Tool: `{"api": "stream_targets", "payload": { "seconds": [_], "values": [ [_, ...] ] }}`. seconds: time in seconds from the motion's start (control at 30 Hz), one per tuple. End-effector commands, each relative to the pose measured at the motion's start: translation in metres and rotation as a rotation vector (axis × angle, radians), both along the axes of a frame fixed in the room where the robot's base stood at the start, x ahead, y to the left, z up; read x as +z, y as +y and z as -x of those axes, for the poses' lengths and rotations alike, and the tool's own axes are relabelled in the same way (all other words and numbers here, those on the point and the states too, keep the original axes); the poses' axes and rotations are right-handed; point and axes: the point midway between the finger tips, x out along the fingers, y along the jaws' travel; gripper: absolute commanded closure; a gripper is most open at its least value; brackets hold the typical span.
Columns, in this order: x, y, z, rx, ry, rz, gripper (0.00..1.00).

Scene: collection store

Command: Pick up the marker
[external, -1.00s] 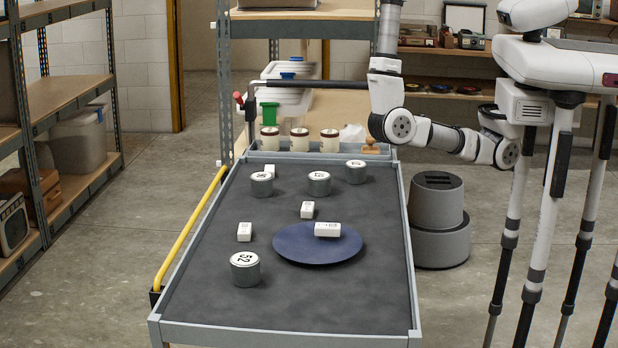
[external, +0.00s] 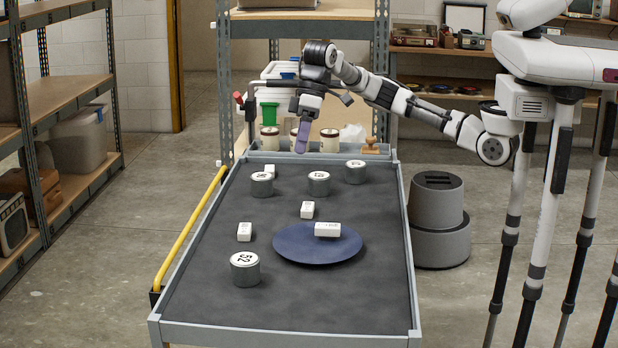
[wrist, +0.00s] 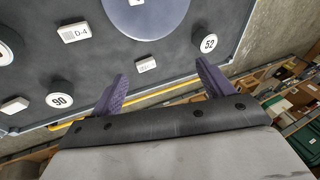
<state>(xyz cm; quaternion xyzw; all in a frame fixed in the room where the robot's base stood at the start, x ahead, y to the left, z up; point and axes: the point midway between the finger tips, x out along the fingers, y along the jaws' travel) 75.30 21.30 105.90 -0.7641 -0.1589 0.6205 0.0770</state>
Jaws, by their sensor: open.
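No pen-shaped marker shows; I cannot tell which piece is meant. Grey cylinders with numbered white tops stand on the dark table: "52" (external: 245,270) at the near left, "90" (external: 262,185), and two more (external: 319,184) (external: 355,172) at the far side. White labelled blocks lie at the left (external: 244,232), at the centre (external: 307,210) and on the blue plate (external: 300,250). My gripper (external: 304,140) is open and empty, high over the table's far end. In the wrist view, the left block (wrist: 147,66) appears between its purple fingers (wrist: 161,70), well below them.
A tray of jars (external: 329,141) and a wooden stamp (external: 371,145) sits at the table's far end. A yellow rail (external: 190,226) runs along the left side. Shelving stands behind. The table's near right is clear.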

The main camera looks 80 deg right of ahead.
Motion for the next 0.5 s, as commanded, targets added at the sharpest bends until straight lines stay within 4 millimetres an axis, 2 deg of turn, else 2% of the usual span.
{"api": "stream_targets", "payload": {
  "seconds": [0.03, 0.1, 0.2, 0.3, 0.5],
  "values": [
    [-0.022, -0.033, -0.004, -0.042, 0.053, 0.095, 0.2],
    [-0.044, -0.069, -0.003, -0.084, 0.119, 0.203, 0.2],
    [-0.062, -0.103, 0.0, -0.12, 0.182, 0.298, 0.2],
    [-0.072, -0.115, 0.002, -0.132, 0.209, 0.337, 0.2],
    [-0.106, -0.116, 0.003, -0.132, 0.211, 0.34, 0.2]
  ]
}}
